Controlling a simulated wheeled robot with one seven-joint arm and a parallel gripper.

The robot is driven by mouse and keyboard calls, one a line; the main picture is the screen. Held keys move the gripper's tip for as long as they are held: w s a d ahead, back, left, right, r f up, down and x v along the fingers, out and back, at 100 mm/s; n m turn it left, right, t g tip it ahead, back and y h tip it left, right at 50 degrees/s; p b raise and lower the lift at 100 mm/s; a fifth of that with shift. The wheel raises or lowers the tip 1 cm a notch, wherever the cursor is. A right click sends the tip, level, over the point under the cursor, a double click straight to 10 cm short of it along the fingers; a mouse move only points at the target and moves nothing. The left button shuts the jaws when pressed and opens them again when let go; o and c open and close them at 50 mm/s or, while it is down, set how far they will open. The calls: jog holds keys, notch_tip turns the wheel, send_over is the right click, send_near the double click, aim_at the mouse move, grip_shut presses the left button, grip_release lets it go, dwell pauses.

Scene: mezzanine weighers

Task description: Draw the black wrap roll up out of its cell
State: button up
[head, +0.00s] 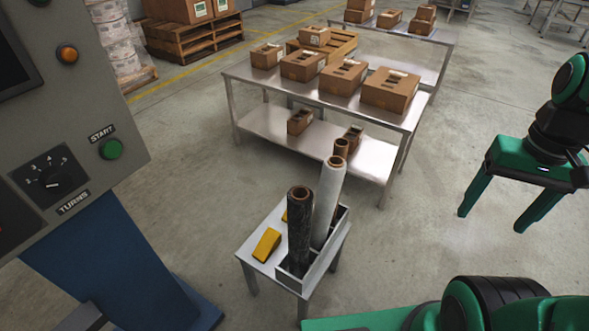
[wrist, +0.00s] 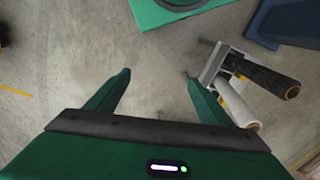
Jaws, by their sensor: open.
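The black wrap roll (head: 299,230) stands upright in a cell of a grey divided holder (head: 313,277) on a small metal stand (head: 256,267). The black roll (wrist: 258,75) and white roll (wrist: 237,106) show beyond the right finger.
Yellow pieces (head: 267,244) lie on the stand left of the holder. A steel table (head: 275,83) with several cardboard boxes stands behind. A grey control panel (head: 75,110) on a blue post (head: 120,260) fills the left. Floor between gripper and stand is clear.

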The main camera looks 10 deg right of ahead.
jog(key=w+a+n, duration=0.2)
jog(key=w+n, duration=0.2)
jog(key=w, duration=0.3)
jog(key=n, duration=1.8)
send_over(298, 194)
jog(key=f, duration=0.3)
jog(key=d+f, duration=0.1)
jog(key=f, duration=0.1)
jog(key=shift+w+f, duration=0.25)
jog(key=shift+w, duration=0.05)
jog(key=shift+a+f, duration=0.15)
jog(key=shift+a, duration=0.25)
jog(key=shift+a+f+n, duration=0.1)
jog(key=shift+f+n, duration=0.2)
notch_tip(298, 194, down, 10)
jog(key=shift+f, duration=0.1)
